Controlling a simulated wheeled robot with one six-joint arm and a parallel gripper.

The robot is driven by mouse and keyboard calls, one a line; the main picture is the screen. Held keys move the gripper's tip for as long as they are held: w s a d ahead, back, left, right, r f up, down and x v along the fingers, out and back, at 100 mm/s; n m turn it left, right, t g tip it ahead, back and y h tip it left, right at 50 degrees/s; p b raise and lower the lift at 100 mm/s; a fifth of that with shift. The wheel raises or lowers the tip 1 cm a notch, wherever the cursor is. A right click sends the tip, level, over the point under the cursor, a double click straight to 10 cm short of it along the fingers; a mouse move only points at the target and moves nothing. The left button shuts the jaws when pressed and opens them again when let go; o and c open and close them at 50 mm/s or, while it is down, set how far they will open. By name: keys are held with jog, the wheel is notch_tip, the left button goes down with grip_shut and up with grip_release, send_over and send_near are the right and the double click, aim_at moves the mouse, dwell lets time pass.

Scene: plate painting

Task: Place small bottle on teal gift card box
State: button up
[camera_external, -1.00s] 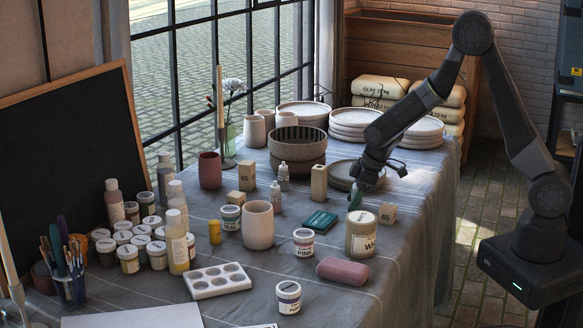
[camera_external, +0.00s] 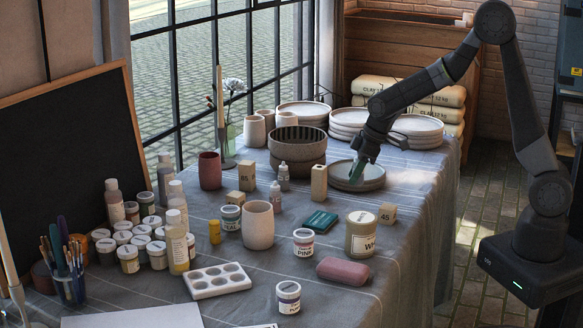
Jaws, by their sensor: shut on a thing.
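My gripper (camera_external: 357,175) points down over the shallow plate, behind and right of the box. It is shut on a small green thing (camera_external: 359,168), mostly hidden by the fingers; I cannot tell whether this is a bottle. Nothing rests on the box.
The shallow plate (camera_external: 372,182) lies behind.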

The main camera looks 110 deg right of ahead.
jog(key=w+a+r, duration=0.1)
jog(key=w+r, duration=0.2)
jog(key=w, duration=0.1)
jog(key=n+p, duration=0.1)
jog(key=p, duration=0.1)
send_over(312, 220)
jog(key=s, duration=0.2)
jog(key=shift+y, duration=0.3)
jog(key=f, duration=0.4)
jog(key=shift+w+a+f, duration=0.2)
jog(key=shift+w+f, duration=0.05)
jog(key=shift+f, duration=2.25)
jog(key=shift+f, duration=0.2)
jog(key=o, duration=1)
jog(key=shift+r, duration=0.1)
